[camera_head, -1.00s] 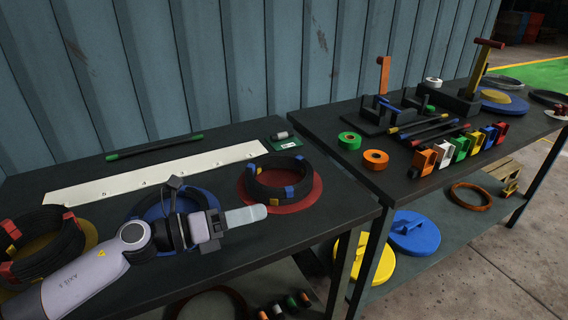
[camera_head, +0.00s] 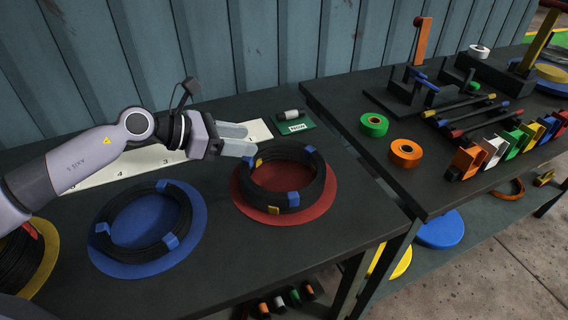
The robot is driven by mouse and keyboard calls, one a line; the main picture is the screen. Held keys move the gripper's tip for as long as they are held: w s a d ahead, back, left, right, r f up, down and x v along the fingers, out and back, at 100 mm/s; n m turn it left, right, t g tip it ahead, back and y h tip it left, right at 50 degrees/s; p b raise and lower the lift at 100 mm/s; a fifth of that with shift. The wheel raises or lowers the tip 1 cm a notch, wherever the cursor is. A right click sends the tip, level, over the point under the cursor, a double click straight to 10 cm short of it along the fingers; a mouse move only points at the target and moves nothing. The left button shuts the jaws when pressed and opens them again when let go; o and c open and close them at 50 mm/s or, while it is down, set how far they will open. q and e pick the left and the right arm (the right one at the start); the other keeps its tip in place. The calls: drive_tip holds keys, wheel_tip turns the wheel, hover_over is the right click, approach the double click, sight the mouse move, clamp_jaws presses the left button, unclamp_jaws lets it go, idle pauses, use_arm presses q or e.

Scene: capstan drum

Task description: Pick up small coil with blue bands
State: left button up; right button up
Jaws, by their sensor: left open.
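A small black coil with blue bands (camera_head: 178,231) lies flat on a round blue disc (camera_head: 202,219) at the left of the near table. A larger black coil with blue and yellow bands (camera_head: 322,185) lies on a red disc (camera_head: 241,205) to its right. My left gripper (camera_head: 246,140) is open and empty. Its light grey fingers point right, in the picture just above the back left edge of the larger coil; their height over it is hard to tell. My right gripper is not in view.
A third coil lies on a yellow disc (camera_head: 44,262) at the left edge. A white numbered strip (camera_head: 120,168) runs behind the coils, partly behind my left arm. A small cylinder on a green card (camera_head: 293,127) lies at the back. Tape rolls (camera_head: 406,152) are on the right table.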

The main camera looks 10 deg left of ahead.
sight(268, 144)
use_arm(q)
drive_tip(key=p+x, duration=0.1)
drive_tip(key=x, duration=0.4)
drive_tip(key=shift+w+d+f, duration=0.1)
drive_tip(key=shift+d, duration=0.25)
clamp_jaws()
